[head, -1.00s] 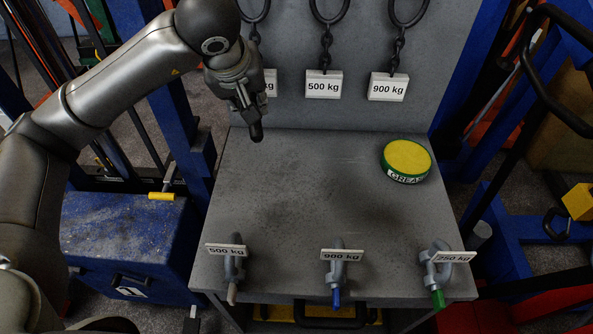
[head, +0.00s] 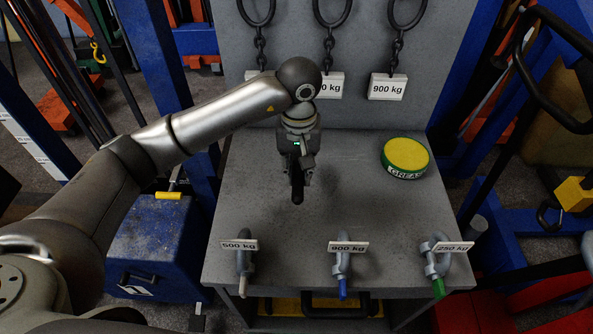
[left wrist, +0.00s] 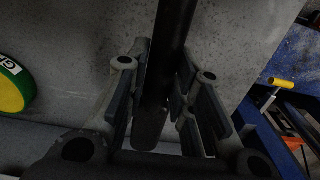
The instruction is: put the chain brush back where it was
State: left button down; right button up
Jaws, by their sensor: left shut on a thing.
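My left gripper (head: 298,176) is over the left-middle part of the grey tabletop (head: 352,185) in the head view. It is shut on a dark, round rod, which I take to be the chain brush (head: 297,194); only its dark end shows below the fingers. In the left wrist view the black rod of the chain brush (left wrist: 174,42) runs from the top edge down between the fingers (left wrist: 160,108). Its bristles cannot be made out. The rod seems held above the tabletop, but the gap is hard to judge. My right gripper is not in view.
A green and yellow grease tin (head: 405,157) stands at the table's right. Tagged shackles (head: 244,261), (head: 342,262), (head: 437,262) line the front edge. Chains with weight tags (head: 387,87) hang on the back panel. The tabletop's middle is clear.

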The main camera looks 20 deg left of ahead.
aim_at(297, 169)
pick_arm(q)
jog(key=w+f, duration=0.1)
jog(key=w+a+f, duration=0.1)
jog(key=f, duration=0.1)
jog(key=w+f+p, duration=0.1)
jog(key=w+f, duration=0.1)
jog(key=shift+a+f, duration=0.1)
jog(key=shift+a, duration=0.15)
notch_tip(297, 169, down, 3)
jog(key=shift+w+a+r+p, duration=0.1)
jog(key=shift+w+r+p, duration=0.05)
jog(key=shift+p, duration=0.85)
jog(key=shift+f, duration=0.45)
jog(key=c, duration=1.7)
grip_release()
jog(key=shift+f, duration=0.1)
jog(key=o, duration=0.4)
jog(key=shift+o, duration=0.2)
